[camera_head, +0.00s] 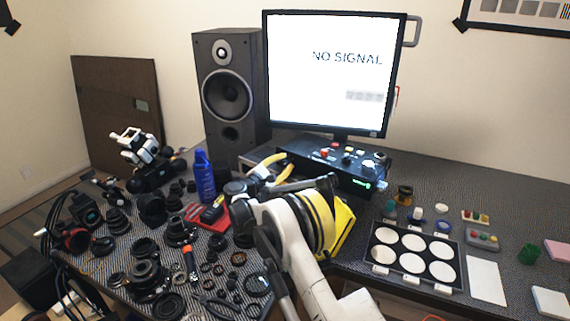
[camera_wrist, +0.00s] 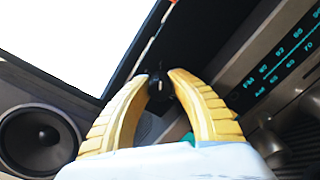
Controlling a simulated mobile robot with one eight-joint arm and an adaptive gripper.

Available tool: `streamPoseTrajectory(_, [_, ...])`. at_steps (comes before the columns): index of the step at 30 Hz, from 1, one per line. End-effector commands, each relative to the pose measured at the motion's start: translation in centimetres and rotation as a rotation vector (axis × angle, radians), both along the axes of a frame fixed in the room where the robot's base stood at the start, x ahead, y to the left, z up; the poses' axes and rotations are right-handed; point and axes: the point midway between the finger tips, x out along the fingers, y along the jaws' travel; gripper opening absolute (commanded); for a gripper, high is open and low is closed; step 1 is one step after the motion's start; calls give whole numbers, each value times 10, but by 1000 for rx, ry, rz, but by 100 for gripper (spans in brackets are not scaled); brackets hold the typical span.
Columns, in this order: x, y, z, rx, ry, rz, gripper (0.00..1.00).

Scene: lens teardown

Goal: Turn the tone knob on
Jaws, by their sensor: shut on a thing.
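My gripper (camera_wrist: 160,80) has two yellow ridged fingers that close on a small dark knob (camera_wrist: 156,92) in the wrist view. The fingertips hide part of the knob, and I cannot read a label or pointer on it. Beside it is a radio (camera_wrist: 250,88) with a lit teal FM dial (camera_wrist: 285,65).
The black control box (camera_head: 320,168) has several knobs and a green light. A monitor (camera_head: 330,75) reading NO SIGNAL stands behind, and a speaker (camera_head: 228,90) stands left. Lens parts, a blue bottle (camera_head: 204,178) and a red tray (camera_head: 207,220) crowd the left. A disc tray (camera_head: 412,285) lies right.

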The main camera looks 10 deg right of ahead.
Motion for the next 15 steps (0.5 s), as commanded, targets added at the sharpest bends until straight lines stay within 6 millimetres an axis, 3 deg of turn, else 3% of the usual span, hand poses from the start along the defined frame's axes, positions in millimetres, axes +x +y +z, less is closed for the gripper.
streamPoseTrajectory(3, [0,0,0,1,0,1,0])
streamPoseTrajectory(4, [0,0,0,1,0,1,33])
streamPoseTrajectory(6, [0,0,0,1,0,1,48])
streamPoseTrajectory(15, [0,0,0,-11,14,0,48])
